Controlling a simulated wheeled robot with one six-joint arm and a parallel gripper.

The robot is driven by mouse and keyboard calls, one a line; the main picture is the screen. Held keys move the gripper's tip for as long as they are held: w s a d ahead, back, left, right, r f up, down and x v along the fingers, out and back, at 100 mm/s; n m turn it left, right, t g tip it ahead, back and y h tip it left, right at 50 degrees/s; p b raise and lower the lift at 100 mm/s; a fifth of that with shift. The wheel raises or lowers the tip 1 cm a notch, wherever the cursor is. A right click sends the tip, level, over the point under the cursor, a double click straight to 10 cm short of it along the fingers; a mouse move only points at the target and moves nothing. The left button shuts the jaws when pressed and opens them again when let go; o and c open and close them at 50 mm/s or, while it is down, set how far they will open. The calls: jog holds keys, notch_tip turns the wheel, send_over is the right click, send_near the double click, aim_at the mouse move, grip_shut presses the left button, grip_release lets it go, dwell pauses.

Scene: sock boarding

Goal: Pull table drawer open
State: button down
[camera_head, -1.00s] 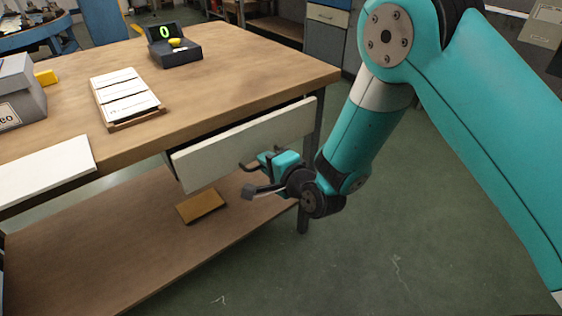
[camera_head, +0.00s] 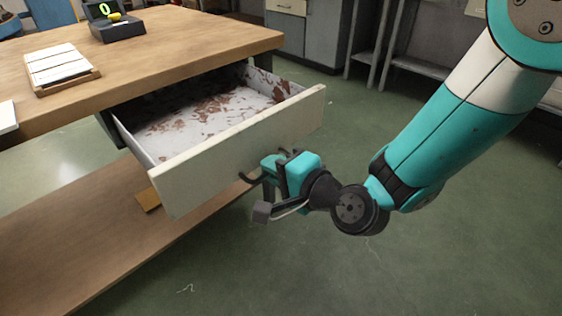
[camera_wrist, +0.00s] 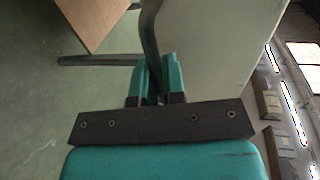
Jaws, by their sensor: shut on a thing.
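The table drawer (camera_head: 238,148) is pulled well out from under the wooden tabletop (camera_head: 190,45). Its front is cream-white, and its inside is whitish with rusty brown patches; the part of it that I can see looks empty. My gripper (camera_head: 268,172) is at the front face of the drawer, shut on the dark drawer handle (camera_head: 245,178). In the wrist view the fingers (camera_wrist: 154,85) close around the dark handle bar (camera_wrist: 150,40), with the pale drawer front (camera_wrist: 210,45) to its right. The fingers hide part of the handle.
A dark box with a green "0" display (camera_head: 112,22) and a wooden tray with white sheets (camera_head: 60,68) stand on the tabletop. A brown lower shelf (camera_head: 120,215) runs under the table. The green floor (camera_head: 400,260) around my arm is clear. Grey cabinets (camera_head: 308,35) stand behind.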

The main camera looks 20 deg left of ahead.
jog(key=shift+s, duration=0.35)
jog(key=c, duration=1.2)
grip_release()
jog(key=shift+c, duration=0.2)
jog(key=shift+w, duration=0.15)
